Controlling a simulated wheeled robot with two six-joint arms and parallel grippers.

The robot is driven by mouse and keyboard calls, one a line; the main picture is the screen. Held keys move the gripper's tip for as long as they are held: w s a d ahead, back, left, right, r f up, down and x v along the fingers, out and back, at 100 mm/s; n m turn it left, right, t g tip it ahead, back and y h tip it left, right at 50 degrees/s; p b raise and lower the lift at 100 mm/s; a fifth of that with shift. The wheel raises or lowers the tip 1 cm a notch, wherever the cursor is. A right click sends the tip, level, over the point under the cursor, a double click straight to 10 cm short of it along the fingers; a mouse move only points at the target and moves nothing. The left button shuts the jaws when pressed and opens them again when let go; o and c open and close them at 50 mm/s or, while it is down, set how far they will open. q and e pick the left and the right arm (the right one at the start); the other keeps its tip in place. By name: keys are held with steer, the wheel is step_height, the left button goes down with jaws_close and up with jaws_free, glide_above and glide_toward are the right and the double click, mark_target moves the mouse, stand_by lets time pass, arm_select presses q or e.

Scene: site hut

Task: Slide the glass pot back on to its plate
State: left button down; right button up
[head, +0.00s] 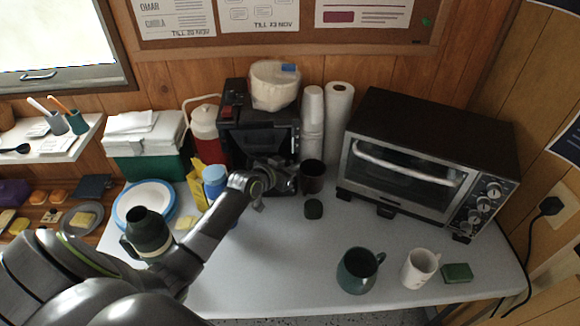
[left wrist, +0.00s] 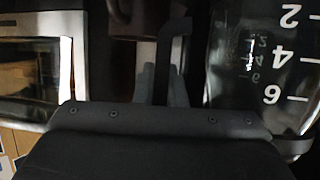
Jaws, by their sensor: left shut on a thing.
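The black coffee maker (head: 236,142) stands against the back wall. My left gripper (head: 286,180) is at its front right. In the left wrist view the glass pot (left wrist: 255,65), with white numbers on its side, stands close on the right. Its dark handle (left wrist: 178,55) runs down between the fingers, and my left gripper is shut on it. In the head view I cannot clearly make out the pot in the dark opening, and the plate under it is hidden. Whether the pot rests on the plate cannot be told. My right gripper is not in view.
A toaster oven (head: 425,155) stands further right. Two mugs (head: 358,272) (head: 420,268) are near the front edge. The table's middle is clear.

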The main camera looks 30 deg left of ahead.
arm_select(q)
steer(key=shift+f, duration=0.2)
stand_by(0.4)
steer(key=c, duration=1.4)
jaws_free()
steer(key=shift+s, duration=0.1)
steer(key=v, duration=1.7)
steer(key=shift+s, duration=0.2)
